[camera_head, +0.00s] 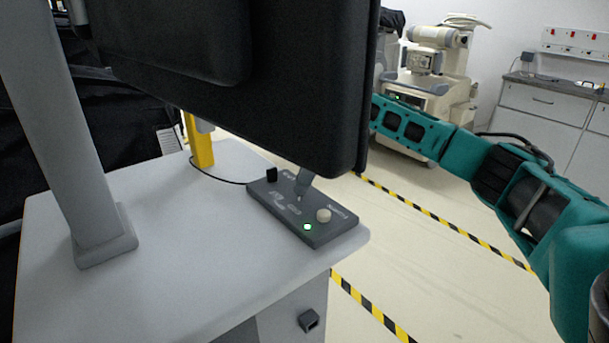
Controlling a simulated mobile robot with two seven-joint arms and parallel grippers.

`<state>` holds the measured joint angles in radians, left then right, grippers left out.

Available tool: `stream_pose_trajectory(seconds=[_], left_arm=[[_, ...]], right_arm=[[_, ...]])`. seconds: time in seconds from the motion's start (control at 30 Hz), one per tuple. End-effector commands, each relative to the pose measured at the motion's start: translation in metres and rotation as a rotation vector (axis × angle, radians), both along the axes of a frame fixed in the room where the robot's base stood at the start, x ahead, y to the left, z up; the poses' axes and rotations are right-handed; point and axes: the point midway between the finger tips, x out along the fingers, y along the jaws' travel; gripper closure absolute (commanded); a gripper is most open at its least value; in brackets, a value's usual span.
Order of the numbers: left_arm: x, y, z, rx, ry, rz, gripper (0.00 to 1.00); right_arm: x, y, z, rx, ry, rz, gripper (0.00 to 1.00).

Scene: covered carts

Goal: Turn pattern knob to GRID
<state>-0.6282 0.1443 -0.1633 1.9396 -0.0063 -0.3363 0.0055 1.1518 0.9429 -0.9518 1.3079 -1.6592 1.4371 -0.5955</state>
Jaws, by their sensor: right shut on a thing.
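A dark grey control box (262,194) lies on the pale cart top below a large black monitor. It carries a black knob (272,174) at its far left end, a round white knob (324,215) nearer its right end and a green-lit button (308,227). Its printed labels are too small to read, so I cannot tell which control is the pattern knob. My right gripper (301,188) shows only as a grey tip below the monitor's lower edge, shut on a small control in the middle of the box. The monitor hides the rest of it. My left gripper is out of view.
The black monitor (315,90) hangs low over the box. A grey post (65,130) stands on the cart top (190,250). A yellow upright (200,145) stands behind. A beige machine (430,85) stands beyond on the floor, which has striped tape. The cart's left top is bare.

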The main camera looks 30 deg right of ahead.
Motion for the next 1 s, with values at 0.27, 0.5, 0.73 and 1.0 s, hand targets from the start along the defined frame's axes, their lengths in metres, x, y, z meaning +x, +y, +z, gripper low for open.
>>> stream_pose_trajectory(seconds=[0.27, 0.5, 0.73, 1.0], left_arm=[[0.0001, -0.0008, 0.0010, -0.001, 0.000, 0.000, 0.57], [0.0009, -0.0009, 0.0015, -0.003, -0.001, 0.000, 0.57], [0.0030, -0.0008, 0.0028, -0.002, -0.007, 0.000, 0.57], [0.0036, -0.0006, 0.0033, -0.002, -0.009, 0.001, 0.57]], right_arm=[[0.0004, -0.0003, 0.0005, 0.000, -0.002, 0.019, 0.99], [0.0004, -0.0003, 0.0006, -0.001, -0.002, 0.019, 0.68], [0.0004, -0.0002, 0.0005, -0.001, -0.001, 0.018, 0.46], [0.0002, -0.0004, 0.0010, 0.000, 0.000, 0.017, 0.43]])
